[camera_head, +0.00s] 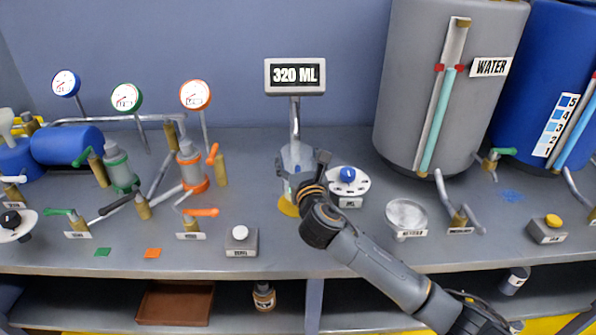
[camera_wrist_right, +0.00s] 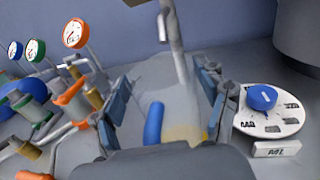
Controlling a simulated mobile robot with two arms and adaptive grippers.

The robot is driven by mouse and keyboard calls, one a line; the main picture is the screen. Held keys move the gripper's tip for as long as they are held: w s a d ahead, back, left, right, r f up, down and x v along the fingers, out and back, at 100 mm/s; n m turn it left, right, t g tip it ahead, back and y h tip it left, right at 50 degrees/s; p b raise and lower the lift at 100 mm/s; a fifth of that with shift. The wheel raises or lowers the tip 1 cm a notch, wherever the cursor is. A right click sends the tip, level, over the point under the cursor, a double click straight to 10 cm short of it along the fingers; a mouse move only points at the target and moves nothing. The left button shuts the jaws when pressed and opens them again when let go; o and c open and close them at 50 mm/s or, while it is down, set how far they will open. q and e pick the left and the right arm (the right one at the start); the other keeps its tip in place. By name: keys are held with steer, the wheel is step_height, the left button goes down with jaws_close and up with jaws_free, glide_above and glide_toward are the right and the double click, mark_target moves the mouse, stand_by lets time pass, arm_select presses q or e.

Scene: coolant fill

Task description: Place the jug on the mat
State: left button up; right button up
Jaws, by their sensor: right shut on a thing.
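The clear jug (camera_head: 291,157) stands upright under the spout of the 320 ML display, partly hidden by my right gripper. A yellow round patch (camera_head: 287,207), which looks like the mat, shows at the jug's foot; I cannot tell whether the jug touches it. My right gripper (camera_head: 303,178) is shut on the jug. In the right wrist view, its two fingers (camera_wrist_right: 165,110) lie on either side of the see-through jug, with a blue handle (camera_wrist_right: 153,123) between them and yellow showing behind. My left gripper is not in view.
The spout pipe (camera_head: 295,120) comes down right above the jug. A dial with a blue knob (camera_head: 347,175) stands close to the right. A button box (camera_head: 241,240) is at front left, a round metal plate (camera_head: 406,215) at right. Valves and gauges crowd the left.

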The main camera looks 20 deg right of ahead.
steer(key=shift+w+f, duration=0.15)
steer(key=shift+f, duration=1.55)
steer(key=shift+a+f, duration=0.1)
steer(key=o, duration=1.5)
steer(key=shift+o, duration=0.2)
steer(key=s+a, duration=0.1)
steer(key=s, duration=1.1)
steer(key=shift+a, duration=0.2)
